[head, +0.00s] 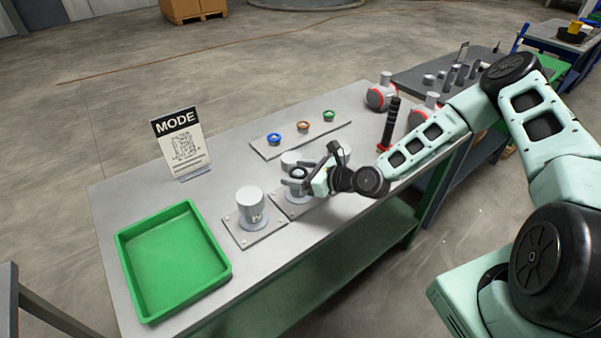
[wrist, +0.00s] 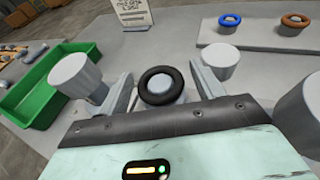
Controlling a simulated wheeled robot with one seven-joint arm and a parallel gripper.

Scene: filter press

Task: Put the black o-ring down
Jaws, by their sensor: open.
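The black o-ring (wrist: 161,86) lies around the top of a grey post in the wrist view, between my two fingers. My gripper (wrist: 162,92) is open, with a finger on each side of the ring and a visible gap to both. In the head view my gripper (head: 302,180) is low over the grey base plate on the bench. The ring is small and partly hidden there. How far down the post the ring sits cannot be told.
Grey cylinders (head: 250,203) stand close on both sides of my gripper. A green tray (head: 172,262) is at the front left, empty. A MODE sign (head: 180,143) stands behind it. Blue (head: 274,139), orange (head: 303,127) and green (head: 328,115) rings sit on a plate at the back.

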